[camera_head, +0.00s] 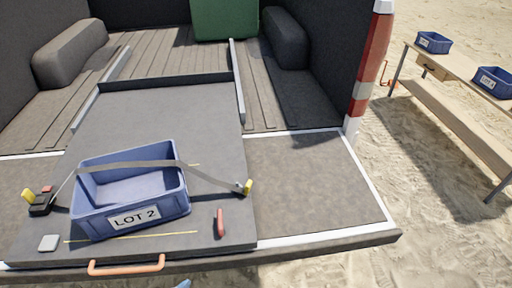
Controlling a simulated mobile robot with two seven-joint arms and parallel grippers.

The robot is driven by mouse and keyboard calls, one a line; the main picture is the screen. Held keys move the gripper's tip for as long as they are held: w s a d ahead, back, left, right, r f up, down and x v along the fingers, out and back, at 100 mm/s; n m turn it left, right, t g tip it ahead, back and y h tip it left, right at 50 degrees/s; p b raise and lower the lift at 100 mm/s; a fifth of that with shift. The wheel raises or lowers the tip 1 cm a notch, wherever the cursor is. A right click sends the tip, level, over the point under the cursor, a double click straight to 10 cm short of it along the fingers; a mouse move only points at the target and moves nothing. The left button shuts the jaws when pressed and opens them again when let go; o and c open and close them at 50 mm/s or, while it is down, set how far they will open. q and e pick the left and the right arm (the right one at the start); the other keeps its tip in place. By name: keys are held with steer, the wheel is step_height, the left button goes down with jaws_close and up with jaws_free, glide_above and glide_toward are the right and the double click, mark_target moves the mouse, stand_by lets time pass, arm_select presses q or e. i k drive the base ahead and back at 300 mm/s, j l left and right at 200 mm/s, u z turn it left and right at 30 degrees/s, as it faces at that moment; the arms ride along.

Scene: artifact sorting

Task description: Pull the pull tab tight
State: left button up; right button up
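A grey strap (137,164) runs across the top of an open blue bin (90,221) labelled LOT 2. The strap slopes down on both sides of the bin. On the left it meets a black buckle (40,205) with a small red piece (47,189) and a yellow piece (28,196) beside it. On the right it ends at a metal fitting with a yellow piece (248,187). I cannot tell for certain which piece is the pull tab, nor how taut the strap is.
The bin stands on a dark sliding tray (165,110) with an orange front handle (127,266). A red lever (220,222) and grey square (48,243) lie near its front. Tailgate room (310,185) is clear on the right. A bench (460,105) with blue bins stands farther right.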

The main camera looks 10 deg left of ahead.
mark_target(27, 194)
steer(key=u, duration=1.65)
